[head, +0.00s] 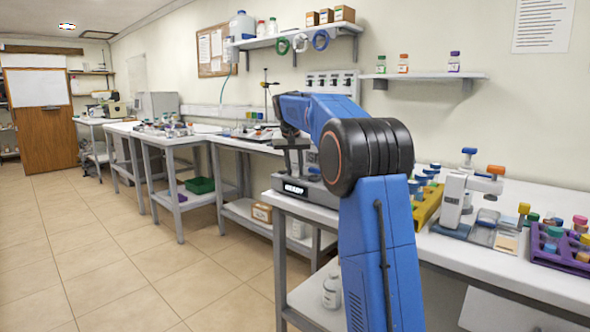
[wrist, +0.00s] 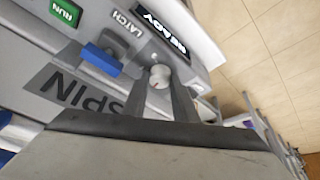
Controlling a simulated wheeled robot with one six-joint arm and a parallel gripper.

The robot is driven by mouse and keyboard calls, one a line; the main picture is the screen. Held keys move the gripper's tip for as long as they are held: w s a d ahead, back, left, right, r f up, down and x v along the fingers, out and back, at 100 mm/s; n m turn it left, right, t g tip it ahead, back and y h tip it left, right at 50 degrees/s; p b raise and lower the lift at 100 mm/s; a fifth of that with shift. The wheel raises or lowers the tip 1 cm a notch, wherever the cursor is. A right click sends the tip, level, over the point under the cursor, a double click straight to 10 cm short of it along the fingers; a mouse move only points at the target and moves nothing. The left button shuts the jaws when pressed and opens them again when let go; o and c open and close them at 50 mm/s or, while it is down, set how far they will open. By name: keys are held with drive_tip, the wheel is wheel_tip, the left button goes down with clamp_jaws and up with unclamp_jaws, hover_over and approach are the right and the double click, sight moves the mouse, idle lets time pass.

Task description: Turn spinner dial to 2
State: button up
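The spinner (head: 291,187) is a grey machine with a lit display on the white bench, partly hidden behind my arm in the head view. In the wrist view its panel (wrist: 95,98) shows SPIN and LATCH lettering, a green RUN label and a lit display (wrist: 160,30). My gripper (wrist: 160,84) points at the panel with one finger on each side of the dial. The fingers stand apart; whether they touch the dial I cannot tell. The dial's setting is not readable.
A blue latch handle (wrist: 102,60) lies close left of the dial in the wrist view. In the head view, a yellow rack (head: 428,205), a white microscope-like device (head: 460,195) and a purple rack (head: 556,250) stand right of my arm. The floor at left is clear.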

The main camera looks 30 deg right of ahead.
drive_tip(key=c, duration=0.4)
drive_tip(key=m+g, duration=0.1)
drive_tip(key=m, duration=0.2)
drive_tip(key=m+g+h, duration=0.1)
drive_tip(key=m, duration=0.2)
drive_tip(key=shift+w+a, duration=0.1)
drive_tip(key=shift+w, duration=0.1)
drive_tip(key=m+g, duration=0.2)
drive_tip(key=m, duration=0.3)
drive_tip(key=shift+w, duration=0.15)
drive_tip(key=shift+m, duration=0.5)
drive_tip(key=o, duration=1.1)
drive_tip(key=shift+c, duration=0.2)
